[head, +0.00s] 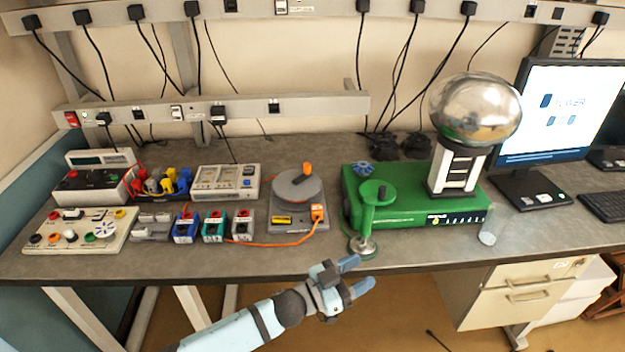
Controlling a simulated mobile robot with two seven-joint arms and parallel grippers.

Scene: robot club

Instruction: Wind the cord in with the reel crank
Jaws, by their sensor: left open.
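The cord reel (285,189) is a grey disc on a grey base at the middle of the bench. Its crank shows as an orange knob (307,169) standing up at the disc's back right. An orange plug (318,212) sits at the base's front right corner. The orange cord (290,242) runs from the plug along the front and on to the left, behind small coloured boxes. My left gripper (360,273) is open and empty, in front of the bench edge, to the right of and nearer than the reel. My right gripper is not in view.
A green unit (410,207) with a silver dome (475,108) stands right of the reel. A green stand with a round metal foot (362,247) is at its front left. Blue, teal and red boxes (214,228) stand left of the reel. A monitor (557,110) is at the right.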

